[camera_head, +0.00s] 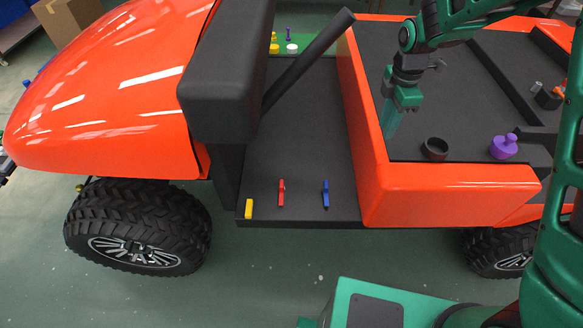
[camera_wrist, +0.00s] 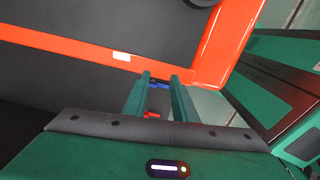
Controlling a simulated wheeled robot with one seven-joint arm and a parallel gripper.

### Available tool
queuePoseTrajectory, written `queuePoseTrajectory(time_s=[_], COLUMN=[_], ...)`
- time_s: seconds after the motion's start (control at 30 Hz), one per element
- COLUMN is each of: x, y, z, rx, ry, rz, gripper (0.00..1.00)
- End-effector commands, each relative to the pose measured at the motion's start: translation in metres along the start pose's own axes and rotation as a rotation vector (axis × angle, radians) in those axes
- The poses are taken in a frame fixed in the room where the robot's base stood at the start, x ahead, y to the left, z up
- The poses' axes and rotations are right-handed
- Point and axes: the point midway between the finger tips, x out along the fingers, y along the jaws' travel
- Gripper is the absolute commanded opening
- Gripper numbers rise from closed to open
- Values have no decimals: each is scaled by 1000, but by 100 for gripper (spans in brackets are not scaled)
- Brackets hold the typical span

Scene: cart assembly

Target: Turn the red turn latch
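The red turn latch (camera_head: 281,193) stands on the dark floor panel of the orange cart, between a yellow piece and a blue latch. A small bit of the red latch (camera_wrist: 151,115) shows between my fingers in the wrist view; the rest is hidden. My gripper (camera_head: 389,132) is over the dark cart bed, to the right of and behind the latch, apart from it. In the wrist view its two green fingers (camera_wrist: 160,78) are spread with a gap between them, and nothing is held.
The blue latch (camera_head: 325,193) stands right of the red one, the yellow piece (camera_head: 249,208) left. An orange wall (camera_head: 365,110) separates the floor panel from the bed. The black seat-like block (camera_head: 228,75) and slanted bar (camera_head: 305,62) rise beside the panel. A purple knobbed piece (camera_head: 503,147) sits on the bed.

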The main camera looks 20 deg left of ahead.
Motion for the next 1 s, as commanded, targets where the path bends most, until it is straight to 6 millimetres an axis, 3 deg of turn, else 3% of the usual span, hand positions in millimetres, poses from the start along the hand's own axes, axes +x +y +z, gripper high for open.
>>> queuePoseTrajectory(time_s=[0.03,0.2,0.4,0.5,0.7,1.0], x=[20,78,151,178,204,223], y=[13,42,47,42,34,32], z=[-28,-117,-223,-260,-294,-299], rx=[-132,-575,-1077,-1258,-1431,-1460], ry=[-2,-2,4,9,15,17], rz=[-6,-6,-9,-9,-8,-11], gripper=[25,25,25,25,25,25])
